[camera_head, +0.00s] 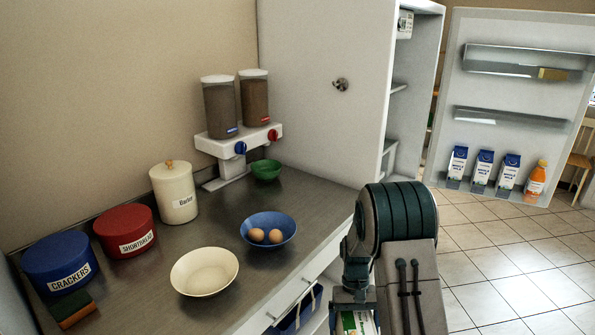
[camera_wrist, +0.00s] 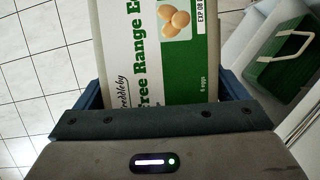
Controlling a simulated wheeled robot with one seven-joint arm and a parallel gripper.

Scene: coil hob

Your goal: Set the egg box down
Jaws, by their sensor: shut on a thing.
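The egg box (camera_wrist: 155,40) is a grey carton with a green and white label reading "Free Range". It fills the upper middle of the wrist view, between the blue fingers of my gripper (camera_wrist: 161,97), which is shut on it. In the head view a green and white piece of the egg box (camera_head: 357,322) shows at the bottom edge, below my arm and beside the counter front. My arm hides most of it there. Tiled floor shows behind the box in the wrist view.
The counter (camera_head: 130,290) holds a cream bowl (camera_head: 204,272), a blue bowl (camera_head: 268,230) with two eggs, a green bowl (camera_head: 266,170), canisters and a dispenser. The fridge door (camera_head: 515,90) stands open at right. A green item with a white handle (camera_wrist: 282,62) sits in a white compartment.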

